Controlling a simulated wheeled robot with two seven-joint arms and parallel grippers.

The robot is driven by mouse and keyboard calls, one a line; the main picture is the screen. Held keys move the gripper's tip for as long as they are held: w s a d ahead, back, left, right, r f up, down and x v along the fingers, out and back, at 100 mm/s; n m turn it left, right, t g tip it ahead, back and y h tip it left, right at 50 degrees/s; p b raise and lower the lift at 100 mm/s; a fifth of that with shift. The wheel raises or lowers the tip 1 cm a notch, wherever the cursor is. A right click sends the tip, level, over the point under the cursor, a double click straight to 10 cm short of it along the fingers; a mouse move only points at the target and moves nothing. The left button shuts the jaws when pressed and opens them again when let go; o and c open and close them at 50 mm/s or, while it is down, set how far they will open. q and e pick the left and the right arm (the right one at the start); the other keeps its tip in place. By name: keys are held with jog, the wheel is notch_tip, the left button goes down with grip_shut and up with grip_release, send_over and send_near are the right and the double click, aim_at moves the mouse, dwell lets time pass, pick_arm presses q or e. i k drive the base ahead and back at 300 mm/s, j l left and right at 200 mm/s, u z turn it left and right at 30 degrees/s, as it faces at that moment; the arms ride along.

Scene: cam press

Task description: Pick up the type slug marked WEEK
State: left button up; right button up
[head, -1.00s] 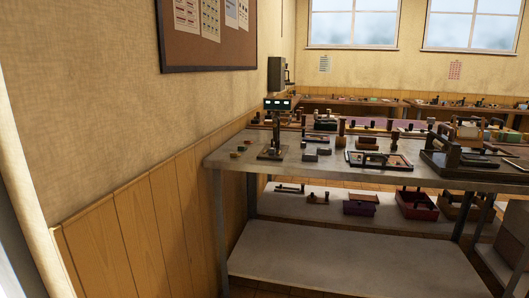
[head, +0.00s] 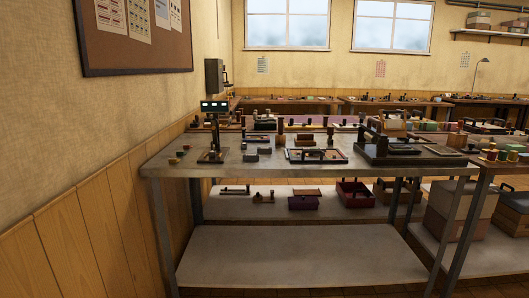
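A metal worktable (head: 240,172) stands ahead of me with small tools and blocks on its top. Small dark blocks (head: 250,156) lie left of centre on it, and a few tiny coloured pieces (head: 178,157) lie near its left end. No marking is readable at this distance, so I cannot tell which piece, if any, is the slug marked WEEK. A dark stand with a small lit display (head: 214,107) rises near the left end. Neither of my grippers is in view.
A framed tray (head: 317,156) and a dark press-like device (head: 385,147) stand on the tabletop. Lower shelves hold boxes (head: 354,194). A wall with wood panelling (head: 80,235) runs along the left. Another table (head: 505,158) stands at the right. More benches line the back.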

aim_at(260, 150)
jog(key=i+l+u, duration=0.2)
jog(key=i+u, duration=0.15)
jog(key=i+l+u, duration=0.95)
jog(key=l, duration=0.25)
jog(key=l+u, duration=0.35)
jog(key=i+l, duration=0.05)
jog(key=l, duration=0.05)
